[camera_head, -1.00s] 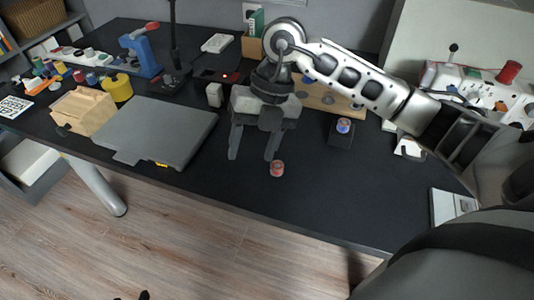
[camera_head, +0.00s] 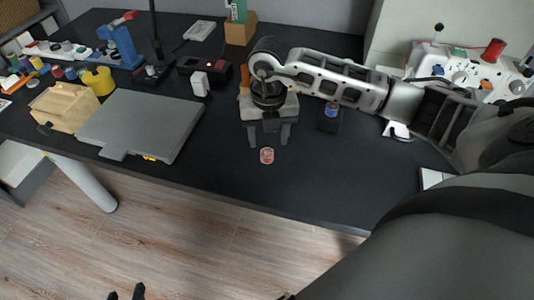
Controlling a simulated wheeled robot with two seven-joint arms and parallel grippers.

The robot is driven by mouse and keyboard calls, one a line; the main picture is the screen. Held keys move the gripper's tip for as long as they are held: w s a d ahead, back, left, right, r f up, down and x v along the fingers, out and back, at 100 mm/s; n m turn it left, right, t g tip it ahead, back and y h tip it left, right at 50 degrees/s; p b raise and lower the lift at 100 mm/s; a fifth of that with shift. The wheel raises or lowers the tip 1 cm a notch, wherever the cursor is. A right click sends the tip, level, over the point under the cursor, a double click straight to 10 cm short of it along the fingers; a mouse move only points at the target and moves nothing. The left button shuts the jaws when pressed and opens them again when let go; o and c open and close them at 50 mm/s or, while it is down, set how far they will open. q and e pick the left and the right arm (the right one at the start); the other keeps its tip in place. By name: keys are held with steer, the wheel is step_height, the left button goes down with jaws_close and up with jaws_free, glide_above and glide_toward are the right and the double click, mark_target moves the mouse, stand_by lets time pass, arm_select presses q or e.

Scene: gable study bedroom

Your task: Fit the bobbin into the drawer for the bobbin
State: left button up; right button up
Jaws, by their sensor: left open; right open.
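A small red bobbin (camera_head: 267,156) with a pale, greenish rim stands on the dark desk. A second, blue-topped spool (camera_head: 331,110) sits on a black block (camera_head: 328,124) to its right. My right gripper (camera_head: 269,141) is open and empty. Its fingers point down, one to each side of the red bobbin's line, with the bobbin just in front of their tips. My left gripper (camera_head: 126,293) shows only as dark fingertips at the bottom edge, apart and empty. A bit of orange-brown wood (camera_head: 244,80) shows behind the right gripper; I cannot make out a drawer, as the arm hides that area.
A white block (camera_head: 200,84) stands behind. The desk (camera_head: 320,185) is clear around the bobbin's front and right.

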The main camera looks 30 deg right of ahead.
mark_target(267, 149)
step_height(267, 149, down, 5)
steer(key=shift+a+r, duration=0.15)
steer(key=shift+c, duration=0.3)
steer(key=c, duration=1.1)
steer(key=shift+o, duration=0.2)
steer(key=shift+r, duration=0.15)
